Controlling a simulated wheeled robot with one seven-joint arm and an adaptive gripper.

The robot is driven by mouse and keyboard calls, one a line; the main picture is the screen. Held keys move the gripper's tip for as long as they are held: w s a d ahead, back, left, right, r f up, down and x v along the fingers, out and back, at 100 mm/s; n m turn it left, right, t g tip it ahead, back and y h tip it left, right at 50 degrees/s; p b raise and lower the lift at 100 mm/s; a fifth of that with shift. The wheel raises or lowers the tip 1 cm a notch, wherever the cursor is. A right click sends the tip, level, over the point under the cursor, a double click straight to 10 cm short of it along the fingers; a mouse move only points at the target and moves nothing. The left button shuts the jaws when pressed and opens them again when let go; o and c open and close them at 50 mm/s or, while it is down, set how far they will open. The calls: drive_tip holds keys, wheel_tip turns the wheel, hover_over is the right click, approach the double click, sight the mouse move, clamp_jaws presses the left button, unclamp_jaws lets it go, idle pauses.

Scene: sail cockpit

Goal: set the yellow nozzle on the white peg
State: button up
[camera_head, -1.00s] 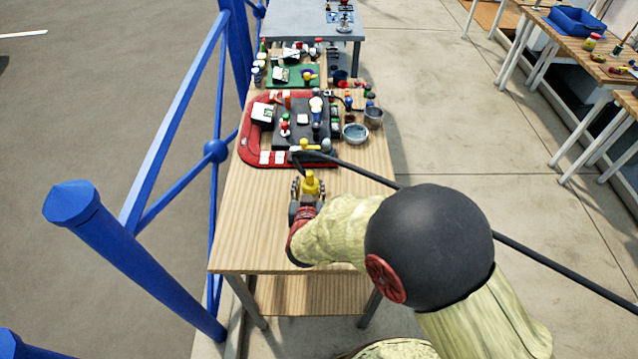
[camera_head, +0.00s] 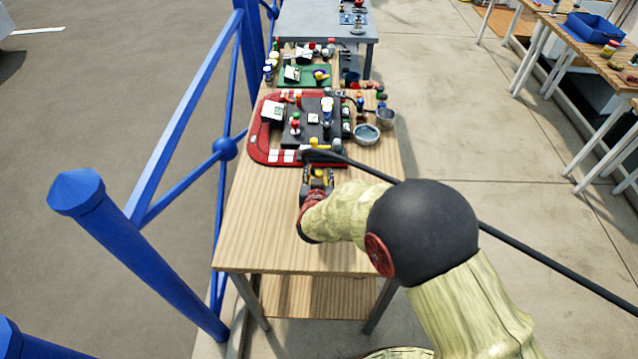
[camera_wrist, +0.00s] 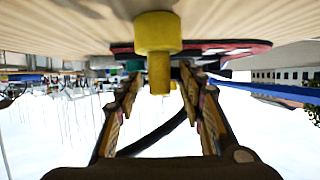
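The yellow nozzle (camera_head: 318,173) is on the bare wood in front of the red tray, partly hidden by my gripper in the head view. In the wrist view the nozzle (camera_wrist: 158,45) has a wide round part and a narrower stem. My gripper (camera_wrist: 160,78) is open, with one finger on each side of the stem and a gap on both sides. My gripper (camera_head: 318,180) is low over the table in the head view. I cannot clearly pick out the white peg among the small parts on the dark block (camera_head: 299,134).
The red tray (camera_head: 262,150) carries the dark block and several small parts. Another yellow part (camera_head: 315,143) lies at its near edge. A blue railing (camera_head: 150,265) runs along the left. The table's near part (camera_head: 270,240) is clear.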

drive_tip(key=shift+c, duration=1.2)
clamp_jaws()
drive_tip(key=shift+r, duration=0.15)
